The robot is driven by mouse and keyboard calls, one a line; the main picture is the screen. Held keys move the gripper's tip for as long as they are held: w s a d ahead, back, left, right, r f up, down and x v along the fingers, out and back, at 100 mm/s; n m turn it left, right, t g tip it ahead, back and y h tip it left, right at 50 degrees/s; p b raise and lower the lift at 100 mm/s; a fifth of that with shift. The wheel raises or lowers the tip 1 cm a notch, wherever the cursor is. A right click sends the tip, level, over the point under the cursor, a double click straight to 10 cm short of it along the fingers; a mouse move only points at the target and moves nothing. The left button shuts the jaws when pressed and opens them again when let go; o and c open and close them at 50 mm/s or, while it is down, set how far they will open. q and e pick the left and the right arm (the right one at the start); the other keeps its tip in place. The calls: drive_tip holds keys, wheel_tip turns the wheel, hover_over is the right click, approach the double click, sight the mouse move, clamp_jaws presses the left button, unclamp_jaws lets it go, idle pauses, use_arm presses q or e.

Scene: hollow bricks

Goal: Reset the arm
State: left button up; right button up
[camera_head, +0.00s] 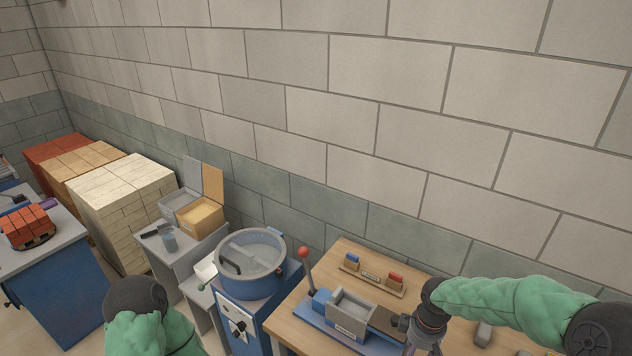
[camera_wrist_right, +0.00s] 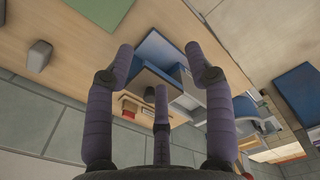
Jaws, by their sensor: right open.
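My right arm (camera_head: 515,303) comes in from the right in a green sleeve, bent over the wooden workbench. My right gripper (camera_head: 424,345) hangs at the bottom edge of the head view, partly cut off, beside the brick press. In the right wrist view the right gripper (camera_wrist_right: 167,68) shows three purple fingers spread apart, with nothing held between them. The blue and grey press (camera_wrist_right: 160,62) lies beyond the fingers. My left arm (camera_head: 150,318) shows only as a green sleeve and dark joint at the bottom left. The left gripper is out of view.
The brick press (camera_head: 352,309) with a red-knobbed lever (camera_head: 303,252) stands on the wooden bench (camera_head: 340,256). A small rack (camera_head: 373,276) sits behind it. A round mixer (camera_head: 251,261) and brick stacks (camera_head: 118,190) are to the left. A block wall (camera_head: 330,120) closes the back.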

drive_tip(key=s+a+f+m+y+b, duration=0.2)
drive_tip(key=a+f+b, duration=0.3)
drive_tip(key=f, duration=0.7)
drive_tip(key=s+a+f+m+y+b, duration=0.15)
drive_tip(key=a+f+b, duration=0.35)
drive_tip(key=f, duration=0.6)
use_arm(q)
wheel_tip(320, 180, down, 22)
drive_tip(key=w+b, duration=0.1)
drive_tip(key=b, duration=1)
use_arm(e)
drive_tip(key=s+a+f+m, duration=0.2)
drive_tip(key=s+f, duration=0.3)
drive_tip(key=f, duration=0.5)
drive_tip(key=s+a+f+m, duration=0.3)
drive_tip(key=s+f+m, duration=0.2)
drive_tip(key=f, duration=0.5)
drive_tip(key=shift+s+a+f, duration=0.25)
drive_tip(key=shift+s, duration=0.1)
